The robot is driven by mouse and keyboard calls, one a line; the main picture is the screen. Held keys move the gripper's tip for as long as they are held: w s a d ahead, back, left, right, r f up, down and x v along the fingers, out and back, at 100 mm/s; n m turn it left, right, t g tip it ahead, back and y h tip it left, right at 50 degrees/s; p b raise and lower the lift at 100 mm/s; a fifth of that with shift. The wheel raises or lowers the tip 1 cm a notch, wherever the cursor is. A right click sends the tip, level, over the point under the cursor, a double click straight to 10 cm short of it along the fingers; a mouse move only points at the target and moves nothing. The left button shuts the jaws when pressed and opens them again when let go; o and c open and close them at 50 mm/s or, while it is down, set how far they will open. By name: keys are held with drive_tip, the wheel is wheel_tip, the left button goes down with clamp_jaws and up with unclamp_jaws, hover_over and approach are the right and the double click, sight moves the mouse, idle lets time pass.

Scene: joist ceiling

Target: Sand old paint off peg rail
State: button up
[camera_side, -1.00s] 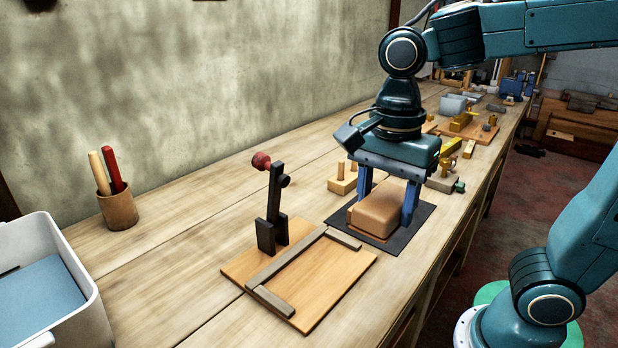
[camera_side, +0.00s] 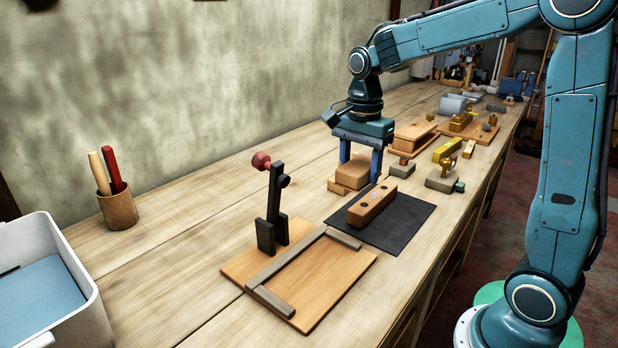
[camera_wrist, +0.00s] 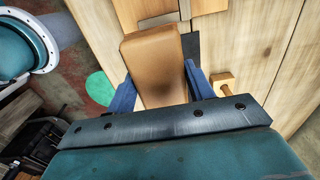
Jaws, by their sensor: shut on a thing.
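My gripper (camera_side: 362,165) is shut on a tan sanding block (camera_side: 353,174), one blue finger on each side. The block also fills the jaws in the wrist view (camera_wrist: 155,62). A brown wooden piece with dark round spots on top, probably the peg rail (camera_side: 371,206), lies on a dark mat (camera_side: 405,222), in front of and apart from my gripper. A small light wooden stand (camera_side: 340,187) is partly hidden by the held block; I cannot tell if they touch. A wooden peg piece (camera_wrist: 223,82) shows right of my fingers in the wrist view.
A board (camera_side: 335,283) with grey fences and a red-knobbed clamp (camera_side: 268,205) lies in front. A pencil cup (camera_side: 118,210) and a white bin (camera_side: 75,275) stand left. Wooden blocks and small clamps (camera_side: 445,180) lie right of my gripper.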

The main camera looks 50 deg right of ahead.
hover_over(367, 202)
wheel_tip(367, 202, down, 3)
drive_tip(key=shift+d+f, duration=0.15)
drive_tip(key=shift+f, duration=0.1)
drive_tip(key=shift+f, duration=3.4)
drive_tip(key=shift+d+f, duration=0.5)
drive_tip(key=shift+f, duration=0.1)
drive_tip(key=shift+c, duration=0.3)
drive_tip(key=shift+d, duration=3)
drive_tip(key=shift+a, duration=3.45)
drive_tip(key=shift+a+r, duration=0.15)
wheel_tip(367, 202, up, 8)
